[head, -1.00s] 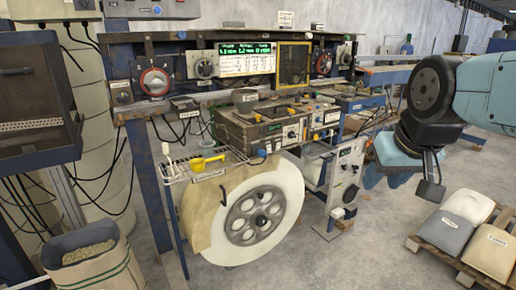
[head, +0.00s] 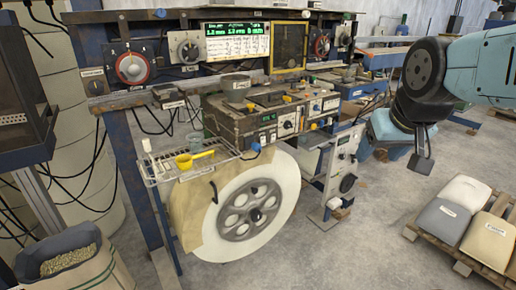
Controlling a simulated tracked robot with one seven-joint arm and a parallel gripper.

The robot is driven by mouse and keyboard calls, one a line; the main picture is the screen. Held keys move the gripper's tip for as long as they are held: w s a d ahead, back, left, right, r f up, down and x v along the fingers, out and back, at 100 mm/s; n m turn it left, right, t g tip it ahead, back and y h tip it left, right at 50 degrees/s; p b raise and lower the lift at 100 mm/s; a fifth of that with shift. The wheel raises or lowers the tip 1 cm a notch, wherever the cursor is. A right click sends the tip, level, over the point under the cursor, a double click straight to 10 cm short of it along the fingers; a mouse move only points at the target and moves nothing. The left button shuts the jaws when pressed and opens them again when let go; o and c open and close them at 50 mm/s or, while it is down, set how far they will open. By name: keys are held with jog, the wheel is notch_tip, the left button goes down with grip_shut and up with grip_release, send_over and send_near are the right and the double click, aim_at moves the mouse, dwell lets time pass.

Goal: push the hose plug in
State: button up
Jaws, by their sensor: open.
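My gripper (head: 421,160) hangs at the right, under my blue and black arm, in free air well to the right of the machine. It is open and I see nothing in it. I cannot pick out the hose plug for sure. A small blue knob-like piece (head: 255,147) sticks out at the front of the machine, right of the wire rack. A short black hooked piece (head: 213,190) shows in front of the large pale reel (head: 245,215). Dark cables hang behind the rack. My gripper touches none of these.
A sack of pellets (head: 70,262) stands at the lower left. A pallet with bags (head: 487,240) lies at the lower right. The floor between reel and pallet is clear.

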jog(key=w+f+n+t, duration=0.1)
jog(key=w+f+t, duration=0.25)
jog(key=w, duration=1.15)
jog(key=n+t+y, duration=0.4)
jog(key=t+y, duration=0.1)
jog(key=y, duration=0.6)
send_near(259, 149)
jog(key=x, duration=1)
jog(key=shift+w+f, duration=0.1)
jog(key=shift+w, duration=0.05)
jog(key=shift+c, duration=0.2)
grip_shut()
